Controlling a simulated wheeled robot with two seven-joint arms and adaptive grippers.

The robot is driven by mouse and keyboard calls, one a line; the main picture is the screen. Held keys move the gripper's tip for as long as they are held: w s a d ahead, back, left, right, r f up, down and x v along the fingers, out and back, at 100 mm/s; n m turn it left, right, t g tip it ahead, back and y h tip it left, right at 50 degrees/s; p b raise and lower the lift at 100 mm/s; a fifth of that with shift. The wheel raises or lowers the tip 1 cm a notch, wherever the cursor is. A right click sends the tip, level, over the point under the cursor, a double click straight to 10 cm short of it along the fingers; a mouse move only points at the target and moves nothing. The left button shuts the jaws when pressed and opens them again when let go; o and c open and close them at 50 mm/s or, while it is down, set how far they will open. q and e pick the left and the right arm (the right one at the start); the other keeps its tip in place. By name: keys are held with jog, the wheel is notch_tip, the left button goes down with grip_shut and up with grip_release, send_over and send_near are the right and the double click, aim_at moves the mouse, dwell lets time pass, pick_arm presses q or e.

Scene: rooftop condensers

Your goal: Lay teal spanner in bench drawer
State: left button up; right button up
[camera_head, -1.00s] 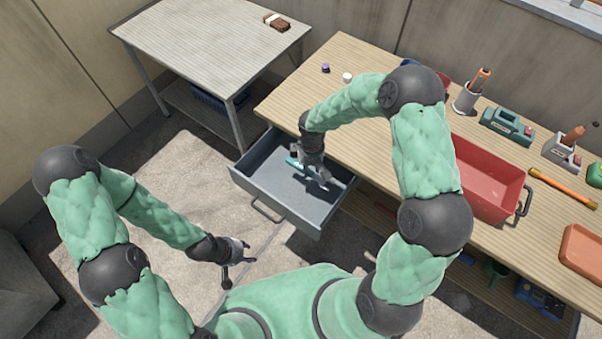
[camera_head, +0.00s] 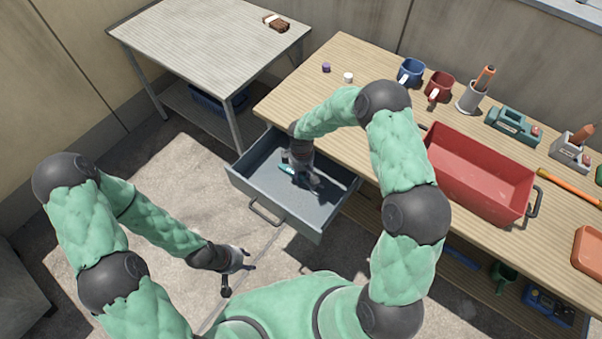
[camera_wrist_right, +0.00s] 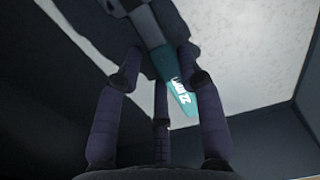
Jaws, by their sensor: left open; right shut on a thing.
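The bench drawer (camera_head: 262,197) is pulled out from the wooden workbench and open. My right gripper (camera_head: 301,177) is down inside the drawer and shut on the teal spanner (camera_head: 287,169). In the right wrist view, the spanner (camera_wrist_right: 180,92) runs between the fingers of the right gripper (camera_wrist_right: 160,75), with its teal handle end and white lettering showing. The drawer's pale floor and dark walls are around it. I cannot tell whether the spanner touches the floor. My left gripper (camera_head: 236,270) is open and empty, in front of the drawer and away from it.
A grey side table (camera_head: 205,45) stands at the back left. The drawer's front part is clear.

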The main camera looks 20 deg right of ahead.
aim_at(301, 174)
jog(key=shift+f, duration=0.2)
grip_shut()
jog(key=o, duration=1.2)
grip_release()
jog(key=shift+o, duration=0.2)
jog(key=shift+r, duration=0.1)
notch_tip(301, 174, up, 12)
jog(key=p, duration=0.4)
jog(key=shift+p, duration=0.3)
jog(key=shift+r, duration=0.1)
